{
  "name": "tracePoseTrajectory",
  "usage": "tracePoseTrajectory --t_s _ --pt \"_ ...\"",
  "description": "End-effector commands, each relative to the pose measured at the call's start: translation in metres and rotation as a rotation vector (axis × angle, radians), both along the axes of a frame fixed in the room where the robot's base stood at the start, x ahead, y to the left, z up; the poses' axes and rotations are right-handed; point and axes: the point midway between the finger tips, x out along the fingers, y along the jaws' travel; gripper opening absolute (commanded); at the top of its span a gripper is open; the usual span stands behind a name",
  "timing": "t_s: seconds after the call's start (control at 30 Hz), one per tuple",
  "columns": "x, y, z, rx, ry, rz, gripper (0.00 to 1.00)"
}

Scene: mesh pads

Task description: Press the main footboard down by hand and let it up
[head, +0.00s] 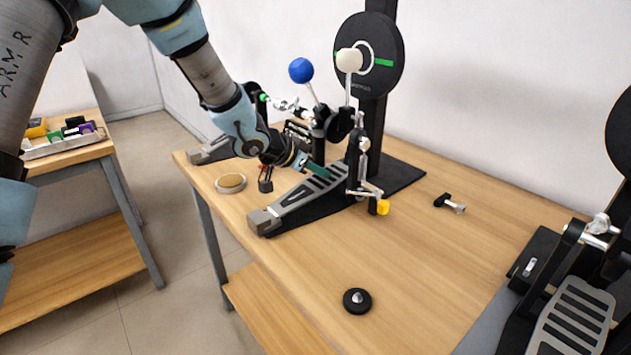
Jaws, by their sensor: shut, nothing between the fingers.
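The main footboard (289,200) is a long grey slotted plate on a black base, in the middle of the table. It rises from its grey heel block (262,218) toward the pedal frame. My gripper (318,169) is shut and empty, coming in from the upper left. Its tip is at the upper part of the footboard, and I cannot tell whether it touches. A white beater (349,60) stands upright in front of a round black pad (385,72). A blue beater (301,70) leans to the left of it. My wrist hides part of the mechanism behind.
A second footboard's end (208,151) shows behind my wrist. A tan disc (231,183) and small dark part (266,181) lie left. A black knob (357,300) and drum key (449,203) lie on the table (430,260). Another pedal (574,318) stands right. The front middle is mostly free.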

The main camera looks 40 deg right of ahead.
Motion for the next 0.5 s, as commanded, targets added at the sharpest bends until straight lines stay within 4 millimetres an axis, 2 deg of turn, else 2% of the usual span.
tracePoseTrajectory --t_s 0.03,0.13,0.5 --pt "0.0001 0.0025 -0.0094 0.009 0.002 0.002 0.0" --pt "0.0 0.003 -0.016 0.011 0.002 0.001 0.0" --pt "0.0003 0.0043 -0.0108 0.015 0.002 0.003 0.0"
